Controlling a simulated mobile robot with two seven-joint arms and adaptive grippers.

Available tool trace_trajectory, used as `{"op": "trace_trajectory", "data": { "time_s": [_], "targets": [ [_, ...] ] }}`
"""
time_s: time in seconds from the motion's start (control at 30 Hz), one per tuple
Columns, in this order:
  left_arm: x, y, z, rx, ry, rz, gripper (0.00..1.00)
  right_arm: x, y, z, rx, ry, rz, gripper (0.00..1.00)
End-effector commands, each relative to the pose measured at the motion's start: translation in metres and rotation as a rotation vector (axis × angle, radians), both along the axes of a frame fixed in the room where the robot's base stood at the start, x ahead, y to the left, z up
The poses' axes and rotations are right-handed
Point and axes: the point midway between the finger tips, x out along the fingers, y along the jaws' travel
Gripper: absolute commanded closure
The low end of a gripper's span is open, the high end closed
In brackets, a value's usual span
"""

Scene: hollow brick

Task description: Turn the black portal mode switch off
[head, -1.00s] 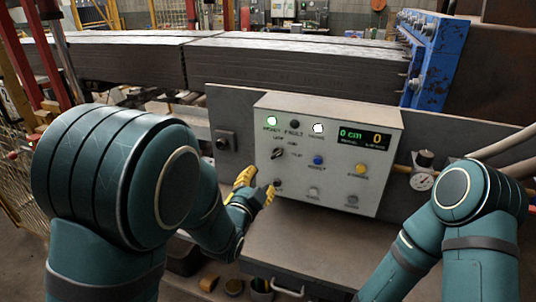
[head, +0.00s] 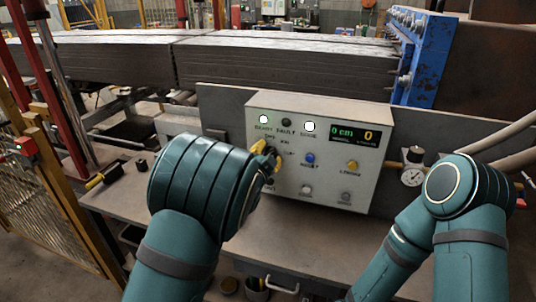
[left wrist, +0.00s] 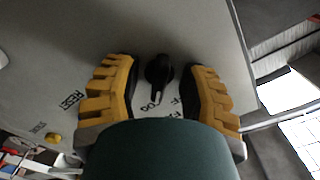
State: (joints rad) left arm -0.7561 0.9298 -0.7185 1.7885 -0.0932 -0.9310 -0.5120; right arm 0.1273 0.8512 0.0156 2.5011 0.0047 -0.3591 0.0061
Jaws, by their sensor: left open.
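The black portal mode switch (left wrist: 159,72) is a rotary knob on the grey control box (head: 375,200). In the left wrist view it lies between the two yellow-and-black fingers of my left gripper (left wrist: 160,85), with a gap on each side. My left gripper is open around it. In the head view the left gripper (head: 265,160) is at the left part of the panel, and it and my arm largely hide the switch.
A pressure gauge (head: 413,177) stands to the right. A workbench surface (head: 300,232) extends below the box.

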Motion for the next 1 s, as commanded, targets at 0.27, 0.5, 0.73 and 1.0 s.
{"op": "trace_trajectory", "data": {
  "time_s": [0.27, 0.5, 0.73, 1.0],
  "targets": [
    [0.000, 0.000, 0.000, 0.000, 0.000, 0.000, 0.63, 0.000, 0.000, 0.000, 0.000, 0.000, 0.000, 1.00],
    [0.000, 0.000, 0.000, 0.000, 0.000, 0.000, 1.00, 0.000, 0.000, 0.000, 0.000, 0.000, 0.000, 1.00],
    [0.001, 0.001, 0.000, -0.019, 0.005, 0.001, 1.00, -0.001, 0.000, -0.004, 0.000, 0.002, 0.002, 1.00],
    [0.001, 0.001, -0.002, -0.145, 0.041, 0.001, 1.00, -0.006, 0.001, -0.024, 0.003, 0.014, 0.011, 1.00]
  ]
}}
